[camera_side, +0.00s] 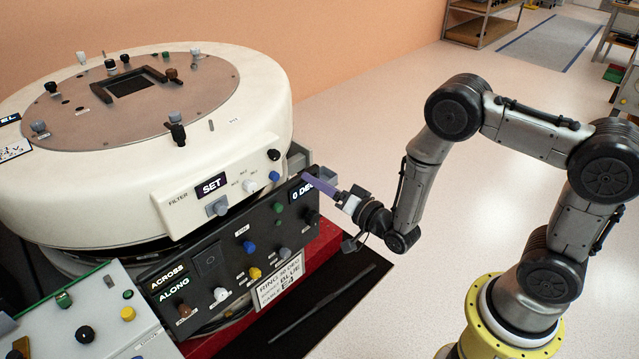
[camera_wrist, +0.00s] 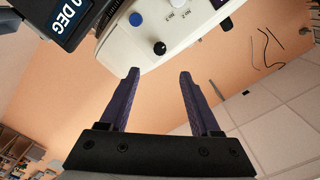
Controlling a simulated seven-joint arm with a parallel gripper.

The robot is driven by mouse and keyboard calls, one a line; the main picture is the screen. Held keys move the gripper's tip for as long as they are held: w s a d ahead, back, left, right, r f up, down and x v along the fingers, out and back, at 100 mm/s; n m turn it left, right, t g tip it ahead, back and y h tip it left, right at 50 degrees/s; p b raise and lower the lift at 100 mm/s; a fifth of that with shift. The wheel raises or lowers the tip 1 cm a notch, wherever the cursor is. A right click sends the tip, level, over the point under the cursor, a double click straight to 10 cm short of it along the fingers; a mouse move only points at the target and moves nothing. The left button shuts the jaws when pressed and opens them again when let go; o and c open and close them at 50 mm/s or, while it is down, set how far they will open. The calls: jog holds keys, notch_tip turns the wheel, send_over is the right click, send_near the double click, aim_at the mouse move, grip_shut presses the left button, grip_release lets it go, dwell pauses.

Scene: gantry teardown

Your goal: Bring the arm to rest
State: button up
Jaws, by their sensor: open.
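My gripper (camera_side: 316,190) is in front of the right end of the black control panel (camera_side: 245,255), close to its "0 DEG" display; whether it touches the panel I cannot tell. In the wrist view my gripper (camera_wrist: 158,85) shows two purple fingers spread apart with nothing between them. My arm reaches from the yellow base at the right, bent up at the elbow and down to the wrist. The "0 DEG" display (camera_wrist: 68,18) and a black knob (camera_wrist: 159,48) lie beyond the fingertips in the wrist view.
A large white ring-shaped machine (camera_side: 150,215) with a metal top plate fills the left. A white control box (camera_side: 100,320) stands at the lower left. A dark rod (camera_side: 320,305) lies on a black mat below the panel. Open floor (camera_side: 400,100) lies behind my arm.

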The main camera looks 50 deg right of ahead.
jog(key=w+d+r+t, duration=0.1)
jog(key=w+r+t, duration=0.2)
jog(key=r, duration=1.7)
jog(key=s+r+n+g, duration=0.2)
jog(key=s+r, duration=0.3)
jog(key=r, duration=0.7)
jog(key=s+f+n+g, duration=0.3)
jog(key=s+f+g, duration=0.3)
jog(key=s, duration=0.7)
jog(key=s+d+f+n+g, duration=0.1)
jog(key=s+f+n+g, duration=0.3)
jog(key=s, duration=1)
notch_tip(320, 180, down, 4)
jog(key=g, duration=0.3)
jog(key=shift+s+f, duration=0.15)
jog(key=shift+s, duration=0.1)
